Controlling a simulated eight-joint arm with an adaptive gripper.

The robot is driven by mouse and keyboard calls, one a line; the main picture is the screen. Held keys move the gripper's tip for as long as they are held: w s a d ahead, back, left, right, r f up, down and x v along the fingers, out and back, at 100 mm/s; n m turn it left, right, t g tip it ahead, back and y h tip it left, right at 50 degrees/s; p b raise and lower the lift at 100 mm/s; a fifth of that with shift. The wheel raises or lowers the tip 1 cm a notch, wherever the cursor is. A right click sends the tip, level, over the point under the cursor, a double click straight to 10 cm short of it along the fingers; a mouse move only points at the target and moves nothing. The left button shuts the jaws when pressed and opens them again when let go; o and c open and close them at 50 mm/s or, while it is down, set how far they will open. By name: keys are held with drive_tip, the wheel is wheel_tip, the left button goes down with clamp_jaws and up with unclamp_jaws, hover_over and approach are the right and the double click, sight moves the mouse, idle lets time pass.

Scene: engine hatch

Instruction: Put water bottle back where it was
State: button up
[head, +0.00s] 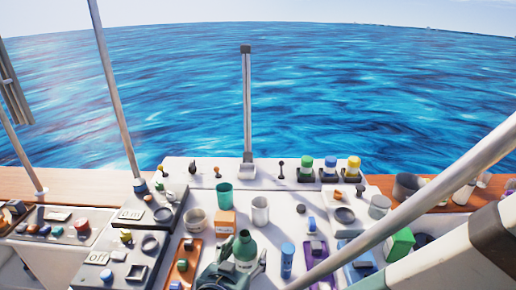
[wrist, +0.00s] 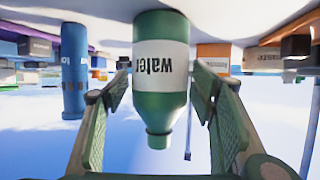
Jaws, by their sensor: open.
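The water bottle (head: 245,248) is green with a white label and stands upright on the white console among other items. In the wrist view, which is upside down, the water bottle (wrist: 160,57) shows its "water" label and its narrow neck. My gripper (head: 240,262) is open, and its green-padded fingers (wrist: 160,95) lie on either side of the bottle in the wrist view. A gap shows between each finger and the bottle. The bottle's base meets the white surface at the top of the wrist view.
A blue bottle (head: 287,260) stands to the right and an orange box (head: 226,222) behind. A teal cup (head: 224,194) and a white cup (head: 260,210) stand farther back. An orange tray (head: 184,265) lies left. A tall grey lever (head: 247,110) rises at the back.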

drive_tip(key=shift+r, duration=0.2)
drive_tip(key=p+v, duration=0.3)
drive_tip(key=v, duration=0.9)
idle(0.6)
drive_tip(key=shift+f, duration=0.1)
